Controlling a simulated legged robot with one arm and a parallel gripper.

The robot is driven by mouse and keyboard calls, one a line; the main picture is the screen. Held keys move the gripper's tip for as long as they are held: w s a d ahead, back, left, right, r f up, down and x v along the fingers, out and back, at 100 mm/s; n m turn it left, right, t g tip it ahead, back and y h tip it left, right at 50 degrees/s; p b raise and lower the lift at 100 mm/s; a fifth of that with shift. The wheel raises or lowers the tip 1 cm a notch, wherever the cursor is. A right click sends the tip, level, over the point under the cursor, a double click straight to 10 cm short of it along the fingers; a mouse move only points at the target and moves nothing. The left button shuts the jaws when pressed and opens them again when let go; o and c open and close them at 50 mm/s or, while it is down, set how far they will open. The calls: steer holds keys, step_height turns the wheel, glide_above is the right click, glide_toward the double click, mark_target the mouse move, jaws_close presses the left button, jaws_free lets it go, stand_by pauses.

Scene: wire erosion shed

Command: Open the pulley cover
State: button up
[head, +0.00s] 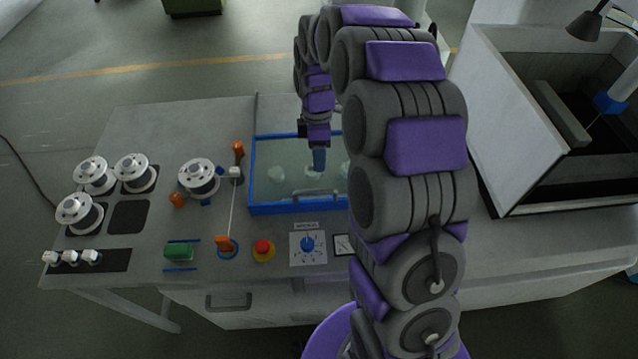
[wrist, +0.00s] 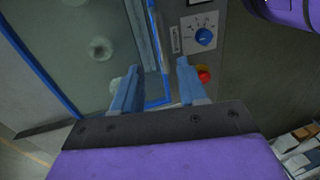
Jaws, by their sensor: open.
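The pulley cover (head: 290,187) is a clear pane in a blue frame on the bench, seemingly lying shut, with pale round shapes under it. A grey bar handle (head: 318,192) runs near its front edge. My arm hides the cover's right part. My gripper (head: 319,165) points down over the cover, behind the handle in the head view. In the wrist view the cover (wrist: 70,40) fills the upper left, and my gripper (wrist: 157,82) is open and empty, its two blue-grey fingers on either side of the cover's blue front edge. I cannot tell whether they touch anything.
A blue dial (head: 307,244), a red button (head: 263,248) and a wire guide with orange parts (head: 224,243) stand in front and left of the cover. Silver spools (head: 198,177) stand further left. A large open tank (head: 530,150) stands at the right.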

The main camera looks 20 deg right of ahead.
mark_target(316, 190)
steer(key=f, duration=0.3)
steer(key=s+a+f, duration=0.1)
steer(key=f, duration=0.4)
steer(key=shift+s+a+f+b, duration=0.2)
steer(key=shift+s+f+b, duration=0.15)
steer(key=shift+s+d+f, duration=0.15)
steer(key=shift+d+f, duration=0.2)
steer(key=shift+f, duration=0.2)
steer(key=shift+a, duration=0.1)
steer(key=shift+a, duration=0.1)
steer(key=shift+c, duration=0.3)
steer(key=shift+a, duration=0.2)
steer(key=shift+c, duration=1.4)
steer(key=shift+d, duration=0.1)
jaws_close()
